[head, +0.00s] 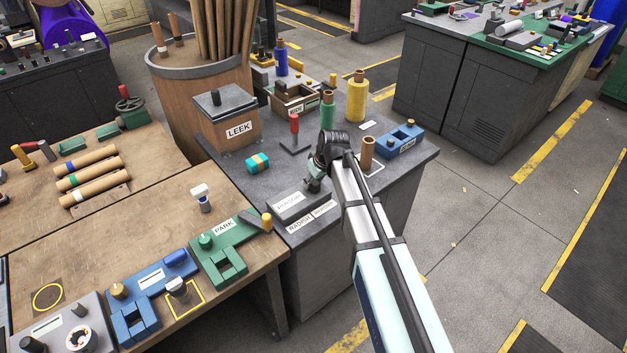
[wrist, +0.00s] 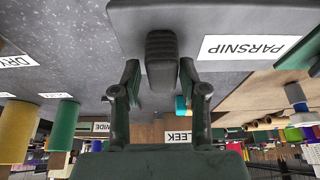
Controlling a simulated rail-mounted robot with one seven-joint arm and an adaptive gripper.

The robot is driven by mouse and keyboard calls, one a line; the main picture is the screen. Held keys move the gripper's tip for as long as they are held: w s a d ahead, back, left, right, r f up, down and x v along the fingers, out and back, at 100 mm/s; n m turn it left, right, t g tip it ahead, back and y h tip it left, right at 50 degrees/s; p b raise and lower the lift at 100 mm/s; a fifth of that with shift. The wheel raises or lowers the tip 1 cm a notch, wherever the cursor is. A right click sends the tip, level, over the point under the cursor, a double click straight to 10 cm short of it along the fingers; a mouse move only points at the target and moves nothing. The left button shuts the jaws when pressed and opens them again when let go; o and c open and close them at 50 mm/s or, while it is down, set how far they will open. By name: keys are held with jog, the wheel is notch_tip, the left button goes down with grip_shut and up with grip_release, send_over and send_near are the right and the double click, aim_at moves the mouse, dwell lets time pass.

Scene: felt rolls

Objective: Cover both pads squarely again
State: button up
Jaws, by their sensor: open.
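A low grey block (head: 300,203) labelled PARSNIP lies near the front of the grey cabinet top. In the wrist view its label (wrist: 256,48) is upside down and a dark upright grip (wrist: 161,60) rises from it. My gripper (head: 317,182) is open just above the block. In the wrist view my fingers (wrist: 158,75) are apart, one either side of the grip, with gaps showing. A wooden box labelled LEEK (head: 238,134) stands farther back with a dark knobbed lid (head: 222,103) on top. I cannot tell which surfaces are the pads.
On the grey top (head: 265,195) are a teal-orange roll (head: 258,163), a red-handled tool (head: 294,132), a green roll (head: 327,118), a yellow roll (head: 356,100) and a blue holder (head: 400,141). A green PARK fixture (head: 225,245) stands on the wooden bench at left.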

jog(key=shift+s+a+p+v, duration=0.15)
jog(key=shift+p+v, duration=0.35)
jog(key=shift+v, duration=0.55)
jog(key=shift+s+a+p+v, duration=0.15)
jog(key=shift+p+v, duration=0.35)
jog(key=shift+v, duration=0.5)
jog(key=shift+s+a+p+v, duration=0.15)
jog(key=shift+p+v, duration=0.35)
jog(key=shift+v, duration=0.55)
jog(key=o, duration=0.6)
jog(key=shift+c, duration=0.2)
jog(key=v, duration=1.2)
